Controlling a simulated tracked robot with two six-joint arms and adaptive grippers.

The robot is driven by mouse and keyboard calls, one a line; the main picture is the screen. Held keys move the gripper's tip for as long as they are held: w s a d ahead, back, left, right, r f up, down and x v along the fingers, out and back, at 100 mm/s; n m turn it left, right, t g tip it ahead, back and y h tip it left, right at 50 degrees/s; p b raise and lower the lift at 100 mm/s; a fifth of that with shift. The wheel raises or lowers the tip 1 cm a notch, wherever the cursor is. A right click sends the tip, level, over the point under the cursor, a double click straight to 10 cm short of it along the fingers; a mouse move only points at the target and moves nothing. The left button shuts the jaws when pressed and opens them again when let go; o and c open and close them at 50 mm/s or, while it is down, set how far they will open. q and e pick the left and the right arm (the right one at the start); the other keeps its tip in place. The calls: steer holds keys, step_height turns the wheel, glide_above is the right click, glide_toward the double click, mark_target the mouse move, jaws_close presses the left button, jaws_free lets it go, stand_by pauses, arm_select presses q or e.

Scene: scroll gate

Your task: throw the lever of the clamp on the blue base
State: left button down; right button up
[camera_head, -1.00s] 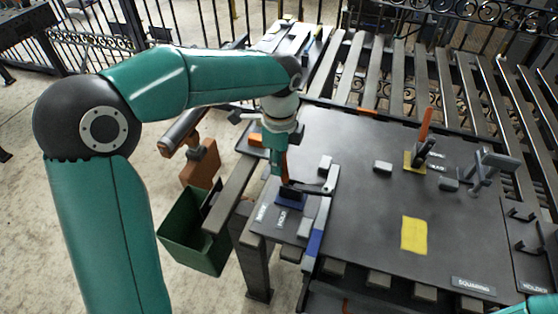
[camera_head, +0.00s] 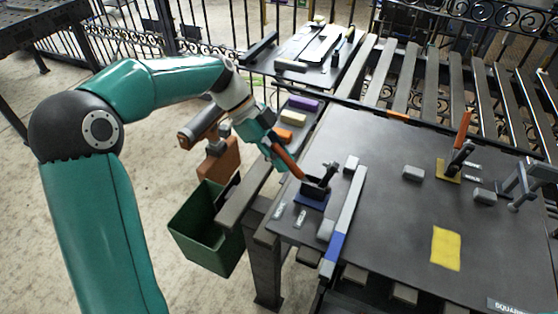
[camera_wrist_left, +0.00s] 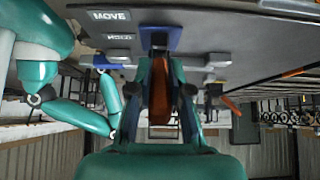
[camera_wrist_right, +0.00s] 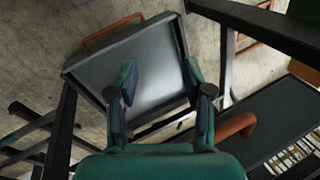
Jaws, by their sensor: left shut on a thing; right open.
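The clamp on the blue base (camera_head: 311,200) stands at the left edge of the dark table. Its orange lever (camera_head: 287,162) tilts over to the left, beyond the table's edge. The clamp's dark arm (camera_head: 330,172) stands raised. My left gripper (camera_head: 277,152) is shut on the lever. In the left wrist view the orange lever (camera_wrist_left: 160,108) lies between the fingers, with the blue base (camera_wrist_left: 174,37) beyond. My right gripper (camera_wrist_right: 162,90) is open and empty in the right wrist view, above a grey tray; it is out of the head view.
A blue-and-grey bar (camera_head: 346,212) lies right of the blue base. Another clamp on a yellow base (camera_head: 447,170) stands farther back, its orange lever upright. A yellow patch (camera_head: 446,248) marks the table. A green bin (camera_head: 207,228) hangs below the left side.

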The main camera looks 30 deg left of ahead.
arm_select(q)
steer(key=shift+a+f, duration=0.1)
stand_by(0.3)
steer(key=c, duration=1.1)
jaws_free()
steer(key=shift+w, duration=0.1)
steer(key=shift+v, duration=5.95)
